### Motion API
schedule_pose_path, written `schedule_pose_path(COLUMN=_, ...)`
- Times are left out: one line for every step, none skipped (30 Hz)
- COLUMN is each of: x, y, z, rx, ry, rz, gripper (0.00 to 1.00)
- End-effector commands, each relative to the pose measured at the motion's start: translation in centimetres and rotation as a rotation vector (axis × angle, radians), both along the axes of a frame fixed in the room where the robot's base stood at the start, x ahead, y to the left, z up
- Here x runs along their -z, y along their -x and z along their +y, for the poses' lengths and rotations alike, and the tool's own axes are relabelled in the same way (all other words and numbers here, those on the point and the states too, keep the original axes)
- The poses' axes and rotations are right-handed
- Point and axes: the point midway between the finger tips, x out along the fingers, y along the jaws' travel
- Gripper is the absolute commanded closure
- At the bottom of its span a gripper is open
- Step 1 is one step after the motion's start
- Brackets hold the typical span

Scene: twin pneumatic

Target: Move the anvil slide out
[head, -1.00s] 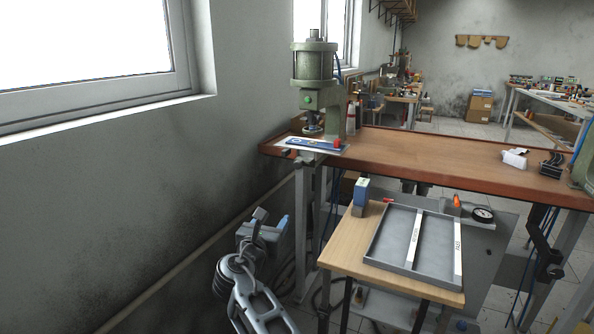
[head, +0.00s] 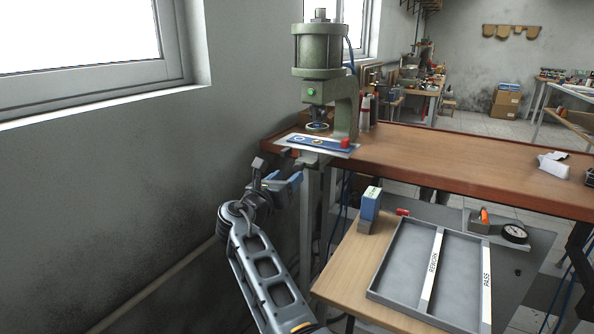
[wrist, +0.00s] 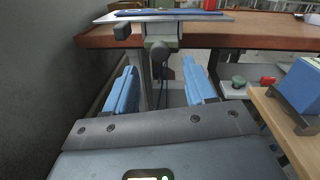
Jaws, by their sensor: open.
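The green pneumatic press (head: 322,62) stands at the left end of the bench. The anvil slide, a flat plate with a blue top and pale edges (head: 322,144), lies under its ram and reaches to the bench's front edge. In the wrist view the slide (wrist: 190,16) shows edge-on at the top, with a small dark block (wrist: 122,32) under its left part. My gripper (head: 285,182) is below and in front of the slide, apart from it. Its two blue fingers (wrist: 160,82) are spread with nothing between them.
The wooden bench edge (wrist: 255,30) is above my fingers. A bench leg and hose are beyond them. The wall is close on the left. A lower wooden table (head: 345,262) with a grey tray (head: 400,262) and a blue box (head: 370,203) stands on the right.

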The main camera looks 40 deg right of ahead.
Motion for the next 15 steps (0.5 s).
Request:
schedule_pose_path(x=0.0, y=-0.3, z=-0.9, rx=0.003, ry=-0.001, rz=-0.001, gripper=0.45)
schedule_pose_path(x=0.0, y=-0.5, z=-1.4, rx=0.004, ry=-0.001, rz=-0.001, gripper=0.45)
schedule_pose_path(x=0.0, y=-0.8, z=-1.9, rx=0.003, ry=0.0, rz=-0.001, gripper=0.45)
schedule_pose_path(x=0.0, y=-1.0, z=-2.4, rx=0.002, ry=-0.001, rz=-0.001, gripper=0.45)
schedule_pose_path(x=0.0, y=-1.1, z=-2.8, rx=0.003, ry=-0.002, rz=0.0, gripper=0.45)
schedule_pose_path(x=0.0, y=-1.3, z=-3.3, rx=0.003, ry=-0.001, rz=-0.001, gripper=0.45)
schedule_pose_path(x=0.0, y=-1.5, z=-3.5, rx=0.002, ry=-0.001, rz=0.0, gripper=0.45)
schedule_pose_path(x=0.0, y=-1.6, z=-3.8, rx=0.002, ry=0.0, rz=0.0, gripper=0.45)
schedule_pose_path(x=0.0, y=-1.8, z=-4.2, rx=0.002, ry=0.0, rz=-0.001, gripper=0.45)
schedule_pose_path(x=0.0, y=-1.8, z=-4.4, rx=0.002, ry=0.0, rz=-0.001, gripper=0.45)
schedule_pose_path(x=0.0, y=-1.9, z=-4.6, rx=0.001, ry=0.0, rz=0.0, gripper=0.45)
schedule_pose_path(x=0.0, y=-2.0, z=-4.7, rx=0.001, ry=0.0, rz=0.0, gripper=0.45)
schedule_pose_path(x=0.0, y=-2.0, z=-4.9, rx=0.0, ry=0.0, rz=0.0, gripper=0.45)
schedule_pose_path(x=0.0, y=-2.1, z=-4.9, rx=0.0, ry=0.0, rz=-0.001, gripper=0.45)
schedule_pose_path(x=0.0, y=-2.1, z=-5.0, rx=0.0, ry=0.0, rz=-0.001, gripper=0.45)
